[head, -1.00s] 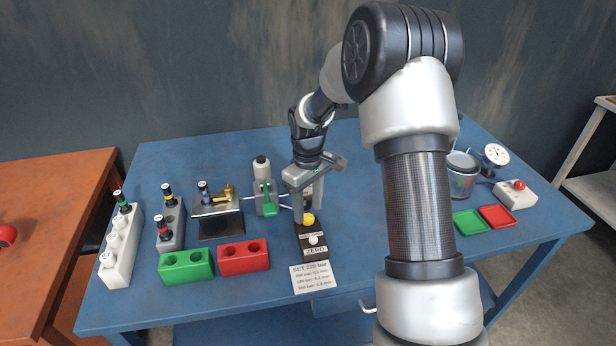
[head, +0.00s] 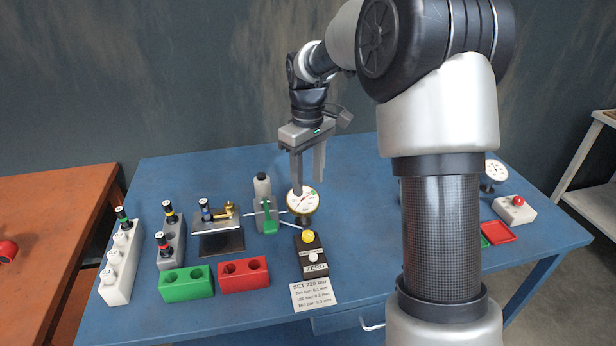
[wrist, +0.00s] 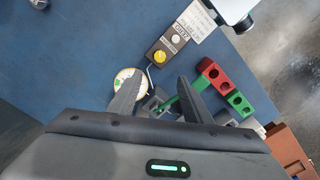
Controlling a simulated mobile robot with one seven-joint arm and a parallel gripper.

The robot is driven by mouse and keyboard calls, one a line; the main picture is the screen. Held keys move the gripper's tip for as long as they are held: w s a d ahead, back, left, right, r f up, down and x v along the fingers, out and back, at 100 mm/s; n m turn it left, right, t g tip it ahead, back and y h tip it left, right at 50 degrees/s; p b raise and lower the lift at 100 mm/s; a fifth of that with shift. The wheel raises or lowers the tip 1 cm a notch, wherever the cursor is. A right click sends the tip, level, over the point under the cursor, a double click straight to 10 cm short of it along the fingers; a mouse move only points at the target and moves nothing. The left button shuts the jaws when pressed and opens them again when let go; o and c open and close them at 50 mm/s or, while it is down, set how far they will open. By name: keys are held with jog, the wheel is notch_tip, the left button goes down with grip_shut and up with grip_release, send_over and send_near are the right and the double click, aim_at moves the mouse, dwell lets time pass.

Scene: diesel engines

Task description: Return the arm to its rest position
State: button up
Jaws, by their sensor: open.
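My gripper (head: 309,181) is open and empty. In the head view it hangs fingers down above the blue table, over the area of the round gauge (head: 303,200). My arm reaches across the right half of the head view and hides part of the table there.
A red tray (head: 498,233) and a red-button box (head: 516,209) stand right.

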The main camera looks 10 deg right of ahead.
jog(key=s+r+m+t+p, duration=0.4)
jog(key=s+r+m+p, duration=0.1)
jog(key=s+r, duration=1.35)
jog(key=s+m+t+p, duration=0.1)
jog(key=s+m+p, duration=0.1)
jog(key=s, duration=0.7)
jog(key=shift+f+t, duration=0.3)
jog(key=shift+f, duration=0.15)
